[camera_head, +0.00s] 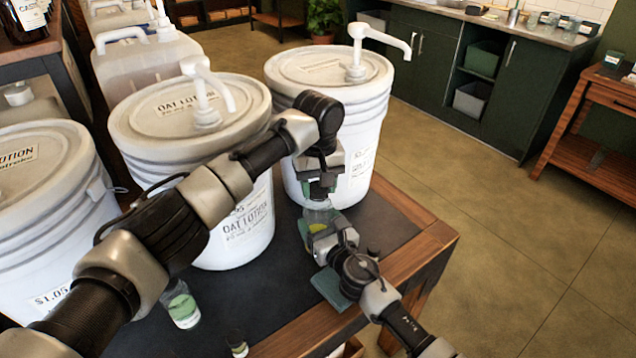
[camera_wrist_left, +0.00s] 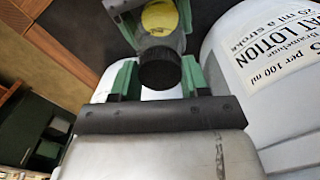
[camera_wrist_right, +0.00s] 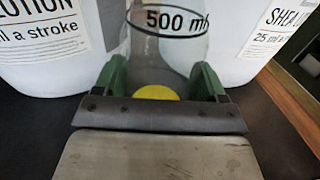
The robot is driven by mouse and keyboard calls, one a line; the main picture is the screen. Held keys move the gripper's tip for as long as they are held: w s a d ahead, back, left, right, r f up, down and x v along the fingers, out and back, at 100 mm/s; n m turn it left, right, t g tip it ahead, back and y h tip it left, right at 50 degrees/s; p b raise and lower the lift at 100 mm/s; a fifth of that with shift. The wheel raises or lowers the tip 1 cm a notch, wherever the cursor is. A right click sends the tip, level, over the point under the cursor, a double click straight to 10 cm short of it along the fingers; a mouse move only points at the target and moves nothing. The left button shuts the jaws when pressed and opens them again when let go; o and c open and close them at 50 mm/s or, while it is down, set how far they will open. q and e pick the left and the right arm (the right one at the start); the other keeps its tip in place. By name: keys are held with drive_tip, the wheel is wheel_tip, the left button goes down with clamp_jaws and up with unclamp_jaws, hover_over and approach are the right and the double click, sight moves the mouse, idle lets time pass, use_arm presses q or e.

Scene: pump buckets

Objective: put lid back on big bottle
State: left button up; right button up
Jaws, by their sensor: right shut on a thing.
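The big bottle is clear, is marked 500 ml and has yellow contents; it stands between my grippers in the head view (camera_head: 317,215), in front of the right bucket. In the right wrist view the bottle (camera_wrist_right: 168,55) is between the fingers of my right gripper (camera_wrist_right: 168,82), which is shut on its side. In the left wrist view the black lid (camera_wrist_left: 160,70) is at the bottle's neck, seemingly on it. My left gripper (camera_wrist_left: 160,82) is above, its green fingers apart on either side of the lid. Its fingers hide the lid in the head view (camera_head: 318,192).
White lotion buckets with pumps stand close behind and to the left: one in the middle (camera_head: 185,145), one at right (camera_head: 330,85), one at left (camera_head: 40,210).

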use_arm(q)
drive_tip(key=c, duration=0.3)
drive_tip(key=m, duration=0.6)
drive_tip(key=shift+m, duration=0.3)
drive_tip(key=shift+c, duration=0.2)
drive_tip(key=m, duration=0.8)
drive_tip(key=o, duration=1.1)
wheel_tip(320, 180, up, 8)
drive_tip(key=shift+f, duration=0.25)
